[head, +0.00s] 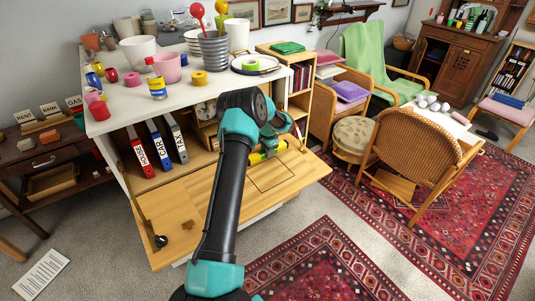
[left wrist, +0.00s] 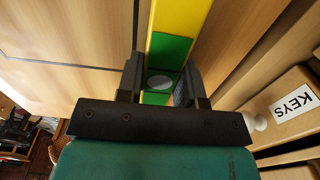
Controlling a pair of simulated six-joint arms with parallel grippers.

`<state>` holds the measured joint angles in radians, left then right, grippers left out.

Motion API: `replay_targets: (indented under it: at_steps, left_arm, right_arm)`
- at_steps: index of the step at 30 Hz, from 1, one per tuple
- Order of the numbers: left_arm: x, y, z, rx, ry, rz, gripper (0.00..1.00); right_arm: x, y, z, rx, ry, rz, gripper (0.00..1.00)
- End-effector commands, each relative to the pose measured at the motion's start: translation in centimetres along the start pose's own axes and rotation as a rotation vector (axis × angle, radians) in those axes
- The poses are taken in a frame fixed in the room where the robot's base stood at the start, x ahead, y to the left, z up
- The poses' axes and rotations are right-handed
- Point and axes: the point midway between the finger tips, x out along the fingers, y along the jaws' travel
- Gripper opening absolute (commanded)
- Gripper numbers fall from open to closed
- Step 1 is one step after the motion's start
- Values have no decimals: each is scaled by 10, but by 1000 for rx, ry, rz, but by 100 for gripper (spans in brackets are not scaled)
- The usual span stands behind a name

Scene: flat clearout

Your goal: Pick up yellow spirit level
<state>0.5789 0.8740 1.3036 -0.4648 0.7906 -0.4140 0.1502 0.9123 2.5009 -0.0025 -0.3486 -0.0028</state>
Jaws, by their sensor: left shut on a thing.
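The yellow spirit level (left wrist: 180,18), with a green section, runs up between the fingers of my left gripper (left wrist: 158,80) in the left wrist view. The fingers are shut on it, one on each side of the green part. In the head view the level (head: 256,158) shows only in part beyond my left gripper (head: 268,143), over the back of the fold-down wooden flap (head: 190,215). My left arm hides much of it. I cannot tell whether the level touches the flap. My right gripper is in neither view.
A drawer labelled KEYS (left wrist: 290,105) with a round knob is close on the right in the left wrist view. Binders (head: 158,145) stand in the cabinet left of my arm. The white top (head: 125,115) above holds pots, tape rolls and a plate. The flap's left part is mostly clear.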

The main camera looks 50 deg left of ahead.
Motion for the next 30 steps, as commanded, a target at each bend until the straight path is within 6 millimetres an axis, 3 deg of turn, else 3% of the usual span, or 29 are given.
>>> replay_targets:
  at_steps: [5,17,25,30]
  left_arm:
    - [0,0,0,0,0,0,4]
    - [-8,-1,0,0,1,-1,4]
    - [-39,-2,-1,0,3,0,4]
    - [-38,14,10,2,-1,2,4]
  right_arm:
    - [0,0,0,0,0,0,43]
    - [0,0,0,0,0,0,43]
    - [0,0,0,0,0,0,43]
    - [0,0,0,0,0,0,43]
